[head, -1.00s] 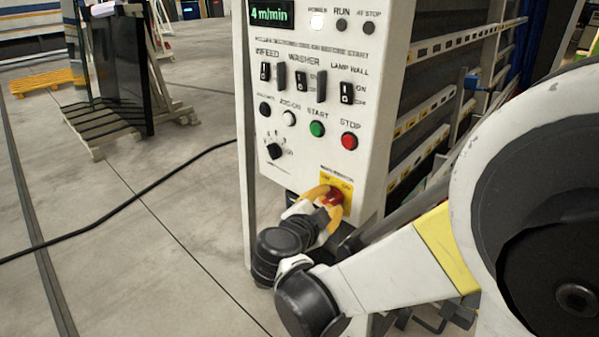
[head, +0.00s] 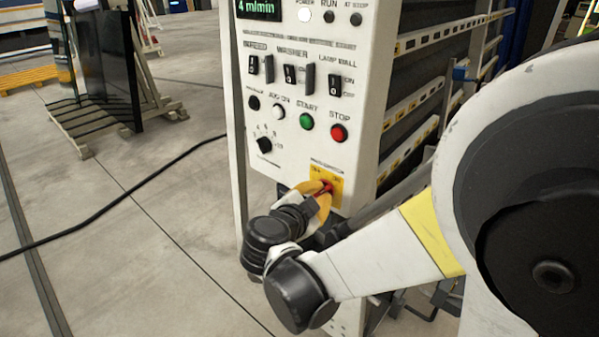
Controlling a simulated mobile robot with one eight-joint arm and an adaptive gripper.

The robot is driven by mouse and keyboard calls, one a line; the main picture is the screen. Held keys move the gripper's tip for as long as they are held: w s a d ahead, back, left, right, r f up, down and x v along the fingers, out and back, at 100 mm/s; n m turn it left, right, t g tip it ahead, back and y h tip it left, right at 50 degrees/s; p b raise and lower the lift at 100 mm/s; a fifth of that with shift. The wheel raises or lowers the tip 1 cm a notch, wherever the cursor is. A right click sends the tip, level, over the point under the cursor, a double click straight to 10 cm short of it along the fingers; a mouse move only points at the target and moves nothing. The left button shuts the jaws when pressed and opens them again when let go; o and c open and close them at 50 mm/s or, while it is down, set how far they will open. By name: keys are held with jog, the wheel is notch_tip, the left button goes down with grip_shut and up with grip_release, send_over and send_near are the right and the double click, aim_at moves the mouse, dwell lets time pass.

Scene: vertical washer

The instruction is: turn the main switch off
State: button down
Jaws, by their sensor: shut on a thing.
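The main switch is a red knob (head: 327,187) on a yellow plate (head: 335,178) at the lower right of the white control panel. My gripper (head: 322,192) is at the knob, with its yellow fingers shut on it. The fingers and wrist cover most of the knob, so its exact turned position is hard to read. My arm reaches in from the right, below the panel.
The panel (head: 300,155) carries a dark dial (head: 265,145), several buttons and toggle switches above the gripper. A black cable (head: 110,205) runs across the floor at left. A rack with dark glass (head: 105,70) stands at the back left. Open floor lies left of the panel.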

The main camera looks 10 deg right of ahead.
jog(key=n+g, duration=0.1)
jog(key=n, duration=0.1)
jog(key=shift+w+a+n+g+h+p, duration=0.1)
jog(key=shift+n+g+h+p, duration=0.25)
jog(key=shift+n+g+h, duration=0.05)
jog(key=n+g+h, duration=0.1)
jog(key=n, duration=0.2)
jog(key=shift+w+g, duration=0.1)
jog(key=shift+g, duration=0.3)
jog(key=n, duration=0.1)
jog(key=n+g+h+b, duration=0.1)
jog(key=n, duration=0.1)
jog(key=shift+w+a+g+h, duration=0.1)
jog(key=shift+g+h, duration=0.2)
jog(key=shift+n+g+h+b, duration=0.6)
jog(key=shift+n+h, duration=0.1)
jog(key=shift+n, duration=0.7)
jog(key=c, duration=1.5)
grip_release()
jog(key=shift+a, duration=0.1)
